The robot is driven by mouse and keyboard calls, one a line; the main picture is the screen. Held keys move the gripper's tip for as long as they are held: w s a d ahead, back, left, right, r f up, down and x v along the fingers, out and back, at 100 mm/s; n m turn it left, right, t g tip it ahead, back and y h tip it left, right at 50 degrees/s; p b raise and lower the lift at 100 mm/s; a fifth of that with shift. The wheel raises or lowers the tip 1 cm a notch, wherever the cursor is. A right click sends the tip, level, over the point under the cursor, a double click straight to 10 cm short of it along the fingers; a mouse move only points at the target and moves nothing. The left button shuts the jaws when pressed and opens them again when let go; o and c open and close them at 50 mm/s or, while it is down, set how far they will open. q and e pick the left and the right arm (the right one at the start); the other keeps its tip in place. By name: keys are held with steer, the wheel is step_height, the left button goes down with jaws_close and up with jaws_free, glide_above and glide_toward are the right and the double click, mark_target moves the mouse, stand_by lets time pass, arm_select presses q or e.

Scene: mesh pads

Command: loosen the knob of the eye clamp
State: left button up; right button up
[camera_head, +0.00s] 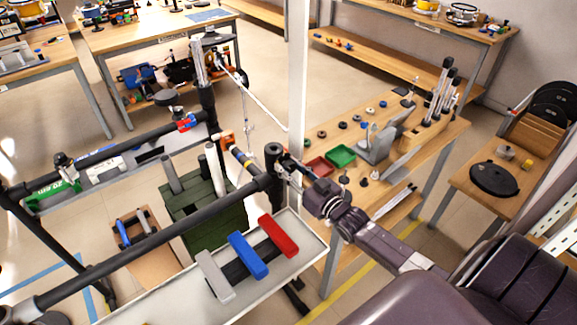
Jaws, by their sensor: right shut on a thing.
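My right arm reaches in from the lower right. Its gripper (294,168) is at the dark clamp (274,158) on the end of the black rail, by the white post. The gripper is shut on the clamp's knob, which the fingers mostly hide. I cannot tell how the knob is turned. The clamp looks upright on the black tube. My left gripper is not in view.
A white tray (318,250) with grey, blue and red blocks lies below the gripper. A white post (298,70) stands close behind it. A dark green crate (205,225) is to the left. A wooden bench (428,150) with red and green trays is to the right.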

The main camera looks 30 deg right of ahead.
steer(key=n, duration=0.4)
steer(key=shift+n, duration=0.3)
steer(key=n, duration=0.3)
steer(key=shift+n, duration=0.4)
steer(key=n+b, duration=0.1)
steer(key=n, duration=0.3)
steer(key=n+b, duration=0.2)
steer(key=n, duration=0.3)
steer(key=o, duration=1.2)
